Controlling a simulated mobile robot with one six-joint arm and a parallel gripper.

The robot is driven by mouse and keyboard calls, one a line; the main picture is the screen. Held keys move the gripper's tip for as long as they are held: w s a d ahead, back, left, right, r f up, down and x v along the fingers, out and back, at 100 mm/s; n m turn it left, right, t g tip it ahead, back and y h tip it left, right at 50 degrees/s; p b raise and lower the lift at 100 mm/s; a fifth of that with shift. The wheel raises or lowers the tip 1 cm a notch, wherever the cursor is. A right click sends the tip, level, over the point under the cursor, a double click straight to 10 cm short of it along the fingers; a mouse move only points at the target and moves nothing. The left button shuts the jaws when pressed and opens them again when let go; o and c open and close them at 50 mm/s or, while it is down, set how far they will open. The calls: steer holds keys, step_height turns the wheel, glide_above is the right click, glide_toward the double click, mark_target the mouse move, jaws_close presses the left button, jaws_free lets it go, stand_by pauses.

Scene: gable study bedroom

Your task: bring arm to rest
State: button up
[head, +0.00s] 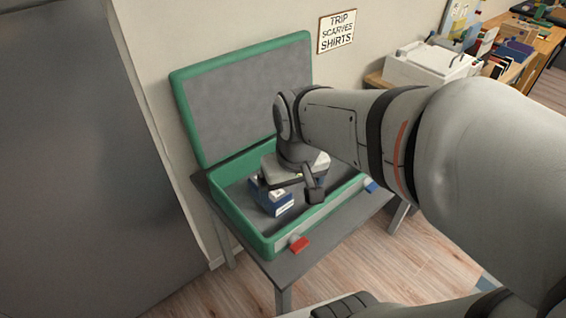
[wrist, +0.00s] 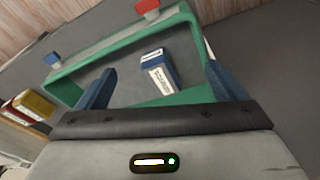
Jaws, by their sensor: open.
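My gripper (head: 292,187) is over the open green-rimmed suitcase (head: 262,245), on my outstretched arm. In the wrist view its two blue fingers stand wide apart with nothing held between them; the gripper (wrist: 160,67) is open. A blue and white box (head: 272,203) lies inside the suitcase, partly hidden by my gripper in the head view. In the wrist view the box (wrist: 157,72) appears between the fingers, farther off, with bare grey lining around it.
The suitcase stands on a small dark table (head: 342,225), lid raised against the wall. Red (head: 299,244) and blue (head: 370,186) latches are at its front. A sign (head: 337,31) hangs above. A white printer (head: 428,65) and a cluttered desk (head: 545,45) stand at back right.

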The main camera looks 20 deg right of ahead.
steer(key=s, duration=0.2)
steer(key=shift+s+d+m, duration=0.3)
steer(key=shift+d, duration=0.05)
